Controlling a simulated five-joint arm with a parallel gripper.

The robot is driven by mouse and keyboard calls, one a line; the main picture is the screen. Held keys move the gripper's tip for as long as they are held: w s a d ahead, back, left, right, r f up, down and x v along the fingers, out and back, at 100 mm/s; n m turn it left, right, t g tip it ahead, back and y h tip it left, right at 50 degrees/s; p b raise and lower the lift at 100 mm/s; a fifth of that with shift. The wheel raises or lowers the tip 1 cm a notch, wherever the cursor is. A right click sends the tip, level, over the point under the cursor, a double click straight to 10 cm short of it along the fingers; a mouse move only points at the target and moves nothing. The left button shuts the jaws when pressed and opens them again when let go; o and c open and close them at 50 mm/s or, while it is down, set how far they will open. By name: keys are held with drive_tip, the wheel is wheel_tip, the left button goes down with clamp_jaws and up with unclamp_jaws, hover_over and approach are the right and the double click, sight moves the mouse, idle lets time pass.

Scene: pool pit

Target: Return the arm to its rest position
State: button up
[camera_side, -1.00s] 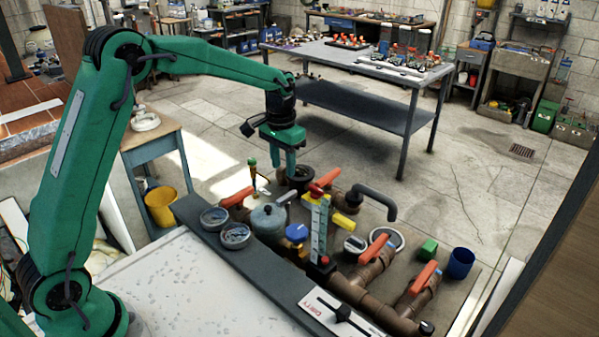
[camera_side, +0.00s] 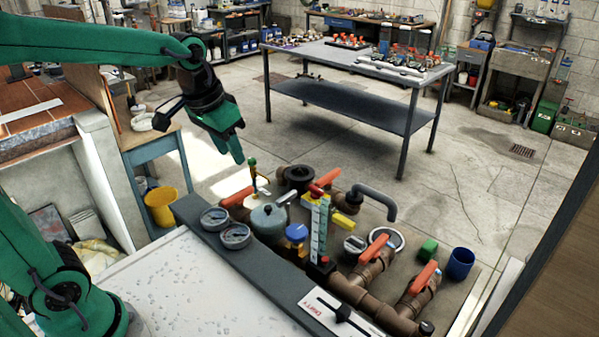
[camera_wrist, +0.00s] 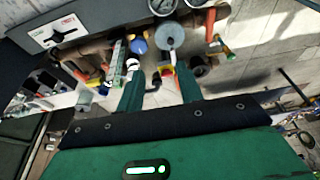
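My gripper (camera_side: 236,155) is raised in the air at the left of the bench of pipes and valves in the side view, tilted with its fingers down and to the right. In the wrist view the two green fingers of my gripper (camera_wrist: 158,80) stand apart with nothing held between them. Pipework shows beyond them, at a distance. The fingertips are above and left of the black round fitting (camera_side: 298,177), apart from it. My arm is folded back toward the upper left, its elbow out of the side view.
A yellow bucket (camera_side: 160,206) stands at left by a small blue table. A metal workbench (camera_side: 350,62) is behind, with open floor between.

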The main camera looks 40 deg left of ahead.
drive_tip(key=s+f+t, duration=0.1)
drive_tip(key=s+t, duration=0.1)
drive_tip(key=s, duration=1)
drive_tip(key=shift+s+d+f, duration=0.15)
drive_tip(key=shift+s+d, duration=0.15)
drive_tip(key=shift+d, duration=0.15)
drive_tip(key=shift+o, duration=0.4)
drive_tip(key=shift+w, duration=0.1)
